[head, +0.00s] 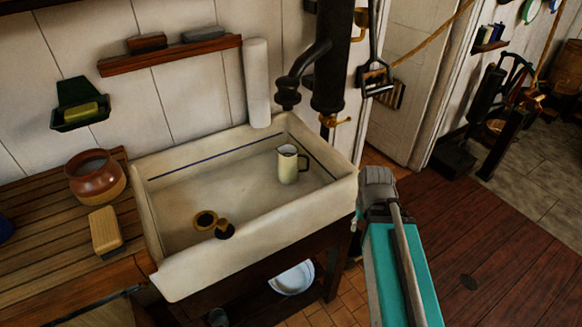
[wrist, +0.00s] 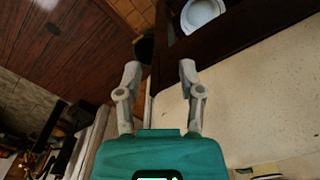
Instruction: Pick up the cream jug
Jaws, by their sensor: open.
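The cream jug (head: 287,165) stands upright inside the pale sink (head: 170,277), near its right back corner, with a dark rim and a dark handle on its right. My gripper (wrist: 159,72) is open and empty in the wrist view, its two fingers apart over the sink's edge and the dark wood beside it. In the head view my arm is just outside the sink's right front corner, apart from the jug; the fingertips cannot be made out there. A pale, dark-edged shape at the bottom right of the wrist view may be part of the jug.
The sink walls stand around the jug. A brass drain (head: 205,220) and dark plug (head: 225,231) lie on the sink floor. A black pump (head: 330,60) rises behind. A brown pot (head: 95,178) and brush (head: 105,231) sit left. A white basin (head: 292,279) is below.

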